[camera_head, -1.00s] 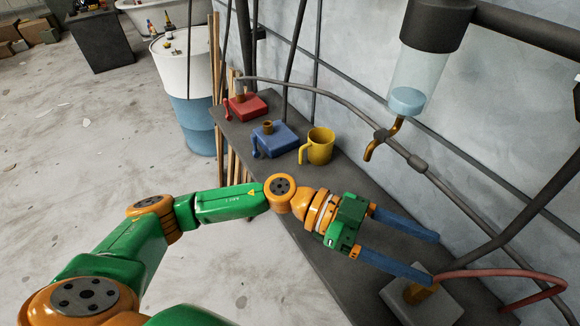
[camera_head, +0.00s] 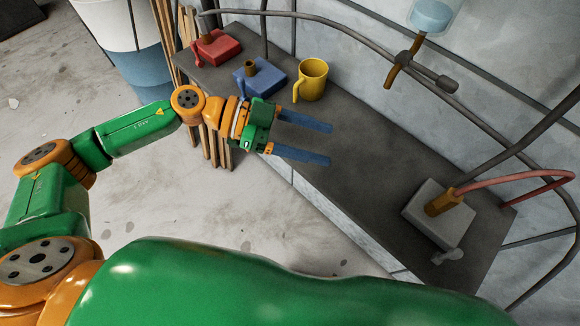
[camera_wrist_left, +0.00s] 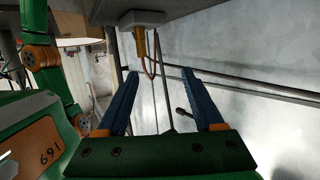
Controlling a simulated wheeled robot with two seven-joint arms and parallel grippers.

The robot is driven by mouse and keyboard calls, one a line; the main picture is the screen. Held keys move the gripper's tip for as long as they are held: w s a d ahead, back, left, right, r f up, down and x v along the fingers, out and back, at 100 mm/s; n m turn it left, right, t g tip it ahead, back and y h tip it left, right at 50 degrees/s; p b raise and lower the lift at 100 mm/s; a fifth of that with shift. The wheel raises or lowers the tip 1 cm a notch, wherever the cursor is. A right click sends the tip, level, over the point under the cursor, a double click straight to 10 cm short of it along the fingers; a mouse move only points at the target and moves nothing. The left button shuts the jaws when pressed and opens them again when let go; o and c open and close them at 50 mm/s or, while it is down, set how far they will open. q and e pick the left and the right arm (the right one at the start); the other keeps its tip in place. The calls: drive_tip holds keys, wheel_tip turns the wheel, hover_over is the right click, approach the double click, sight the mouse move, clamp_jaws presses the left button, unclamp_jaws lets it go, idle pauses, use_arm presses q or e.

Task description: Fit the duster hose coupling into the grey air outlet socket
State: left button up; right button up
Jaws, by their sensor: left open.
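The grey outlet block (camera_head: 425,218) sits at the near right end of the dark bench. A brass coupling (camera_head: 444,203) with a pink hose (camera_head: 520,180) stands on its top, touching it; I cannot tell how deep it sits. A small grey lever (camera_head: 449,256) is at the block's front. My left gripper (camera_head: 331,144) is open and empty above the bench, left of the block and clear of it. In the left wrist view the open fingers (camera_wrist_left: 168,74) show, with the coupling (camera_wrist_left: 141,44) beyond them. My right gripper is not in view.
A red block (camera_head: 218,48), a blue block (camera_head: 262,82) and a yellow mug (camera_head: 311,80) stand at the far left of the bench (camera_head: 370,140). A dark pipe with a brass spout (camera_head: 397,72) hangs along the wall. The bench between mug and grey block is mostly clear.

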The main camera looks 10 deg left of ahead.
use_arm(q)
drive_tip(key=s+a+m+g+y, duration=0.1)
drive_tip(key=s+m+g+y, duration=0.2)
drive_tip(key=m+y, duration=0.6)
drive_tip(key=s+a+f+m+g+y, duration=0.1)
drive_tip(key=s+a+m+g+y, duration=0.1)
drive_tip(key=m+y, duration=0.8)
drive_tip(key=s+m+g, duration=0.1)
drive_tip(key=m, duration=0.5)
drive_tip(key=shift+a+m+g, duration=0.2)
drive_tip(key=shift+m+g, duration=0.1)
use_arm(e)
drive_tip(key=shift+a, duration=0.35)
use_arm(q)
drive_tip(key=shift+f, duration=0.1)
